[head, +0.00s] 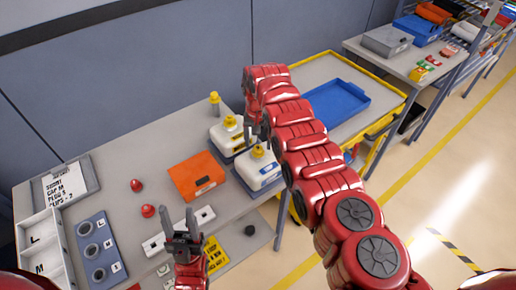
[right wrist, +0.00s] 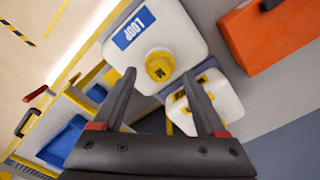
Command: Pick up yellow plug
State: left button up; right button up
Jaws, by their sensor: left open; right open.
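Two white tanks with yellow plugs stand at the table's right end. The nearer tank (head: 262,171) carries a yellow plug (head: 257,151); in the right wrist view this seems to be the tank with the blue LOOP label (right wrist: 133,28) and round plug (right wrist: 160,65). The farther tank (head: 222,138) has another yellow plug (head: 230,122), also in the right wrist view (right wrist: 202,82). My right gripper (right wrist: 159,77) is open and empty, its fingertips on either side of the LOOP plug's view; contact cannot be told. My left gripper (head: 190,210) is open and empty at the table's front.
An orange box (head: 196,176) lies left of the tanks. A yellow-topped post (head: 214,100) stands behind. Two red caps (head: 147,210), a grey holed block (head: 97,247) and a white tray (head: 45,250) are left. A yellow cart with a blue tray (head: 338,101) stands right.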

notch_tip(320, 180, down, 2)
grip_shut()
dwell(0.5)
